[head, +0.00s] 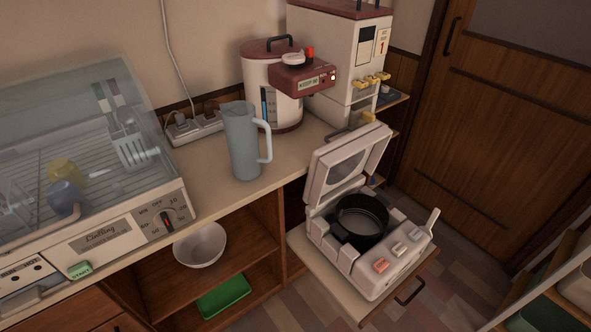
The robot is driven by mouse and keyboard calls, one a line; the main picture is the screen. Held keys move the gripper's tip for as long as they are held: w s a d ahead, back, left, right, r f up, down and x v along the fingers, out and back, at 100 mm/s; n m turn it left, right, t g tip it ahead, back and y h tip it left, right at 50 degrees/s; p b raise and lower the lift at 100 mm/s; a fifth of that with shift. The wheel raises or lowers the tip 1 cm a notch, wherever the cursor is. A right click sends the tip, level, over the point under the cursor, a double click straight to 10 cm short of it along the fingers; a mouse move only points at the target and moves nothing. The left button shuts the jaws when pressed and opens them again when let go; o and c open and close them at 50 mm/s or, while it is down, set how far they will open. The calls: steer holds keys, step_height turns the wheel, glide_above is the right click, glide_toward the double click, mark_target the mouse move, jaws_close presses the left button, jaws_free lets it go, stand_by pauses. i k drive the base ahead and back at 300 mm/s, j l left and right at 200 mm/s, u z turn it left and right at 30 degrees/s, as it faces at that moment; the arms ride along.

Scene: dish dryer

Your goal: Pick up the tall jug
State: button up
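The tall jug (243,142) is a blue-grey, slightly see-through pitcher with a pale handle on its right side. It stands upright on the beige counter (205,165), near the front edge, between the dish dryer and the white and red hot-water pot. My gripper is not in view, and nothing touches the jug from the front.
The dish dryer (115,240) with its clear cover fills the left. The hot-water pot (266,90) stands close behind the jug. A rice cooker (372,262) with its lid open sits on a pulled-out shelf at the right. A white bowl (200,246) is on the shelf below.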

mark_target(240, 121)
steer(key=i+j+u, duration=0.25)
steer(key=i+j, duration=0.15)
steer(key=j, duration=0.2)
steer(key=i+j+u, duration=0.3)
steer(key=i+j, duration=0.2)
